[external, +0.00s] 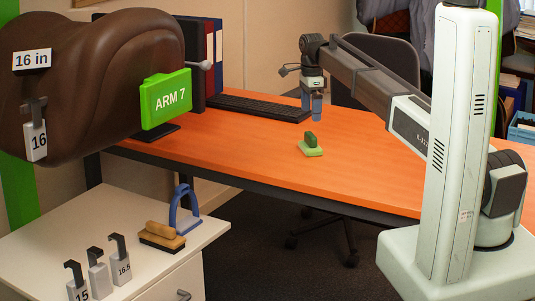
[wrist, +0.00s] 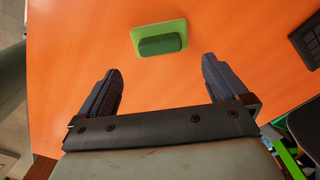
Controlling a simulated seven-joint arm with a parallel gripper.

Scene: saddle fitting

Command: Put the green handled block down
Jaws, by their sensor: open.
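The green handled block (external: 310,150) sits flat on the orange desk, a light green base with a darker green handle on top. It also shows in the wrist view (wrist: 160,40), at the top middle, beyond the fingertips. My gripper (external: 311,104) is open and empty, above the desk and apart from the block. In the wrist view, its two dark fingers (wrist: 160,75) are spread wide with bare desk between them.
A black keyboard (external: 258,106) and binders (external: 212,55) are at the back of the orange desk (external: 240,150). A brown saddle (external: 90,75) with a green "ARM 7" sign (external: 165,98) is at left. A white cabinet (external: 110,215) holds a brush (external: 162,236), blue stirrup (external: 184,209) and numbered pieces.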

